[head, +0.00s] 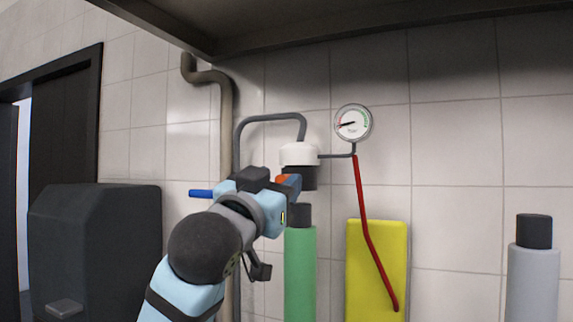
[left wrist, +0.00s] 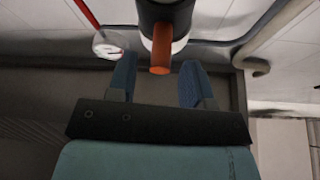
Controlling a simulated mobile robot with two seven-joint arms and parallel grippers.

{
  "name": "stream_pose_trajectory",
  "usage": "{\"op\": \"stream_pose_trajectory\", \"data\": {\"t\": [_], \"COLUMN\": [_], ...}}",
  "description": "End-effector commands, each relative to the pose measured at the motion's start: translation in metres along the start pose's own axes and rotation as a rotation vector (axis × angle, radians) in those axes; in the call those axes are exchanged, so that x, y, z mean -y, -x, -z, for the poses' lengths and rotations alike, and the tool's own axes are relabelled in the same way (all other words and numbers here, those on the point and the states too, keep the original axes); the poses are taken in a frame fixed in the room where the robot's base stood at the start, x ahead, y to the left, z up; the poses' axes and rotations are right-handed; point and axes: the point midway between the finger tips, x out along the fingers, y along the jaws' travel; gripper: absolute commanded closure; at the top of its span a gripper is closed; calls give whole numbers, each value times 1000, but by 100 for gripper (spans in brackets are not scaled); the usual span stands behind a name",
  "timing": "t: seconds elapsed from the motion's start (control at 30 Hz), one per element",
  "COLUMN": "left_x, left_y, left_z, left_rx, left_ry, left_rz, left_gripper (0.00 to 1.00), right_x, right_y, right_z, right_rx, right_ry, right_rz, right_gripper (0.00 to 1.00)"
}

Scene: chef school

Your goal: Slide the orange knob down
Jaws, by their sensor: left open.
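The orange knob (head: 283,178) sticks out of a black valve body (head: 303,179) with a white top (head: 299,154) on the wall. In the left wrist view the orange knob (left wrist: 161,52) is a short rod coming from the dark cylinder. My left gripper (head: 291,187) is open at the knob, partly hiding it in the head view. In the left wrist view the knob's tip lies between my two blue fingertips, with a gap on each side. The fingers are not closed on it. My right gripper is not in view.
A green cylinder (head: 300,270) with a black top stands below the valve. A gauge (head: 353,122), red lever (head: 368,222) and yellow panel (head: 393,245) are to its right. Pipes (head: 228,125) run at left. A grey cylinder (head: 533,280) stands far right; a dark shelf hangs above.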

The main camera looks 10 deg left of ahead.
Motion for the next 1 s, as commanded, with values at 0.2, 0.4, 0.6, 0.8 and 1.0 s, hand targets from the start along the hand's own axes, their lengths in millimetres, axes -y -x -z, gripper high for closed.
{"op": "stream_pose_trajectory", "data": {"t": [0.2,0.4,0.6,0.8,1.0], "left_x": [0,0,0,0,-1], "left_y": [-29,-35,-35,-35,-34], "left_z": [1,0,-1,0,-4], "left_rx": [1,1,0,0,1], "left_ry": [-1,0,0,0,0], "left_rz": [0,0,0,0,0], "left_gripper": [54,54,54,100,100], "right_x": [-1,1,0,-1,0], "right_y": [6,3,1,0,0], "right_z": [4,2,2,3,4], "right_rx": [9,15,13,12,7], "right_ry": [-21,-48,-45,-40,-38], "right_rz": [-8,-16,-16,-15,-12], "right_gripper": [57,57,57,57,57]}}
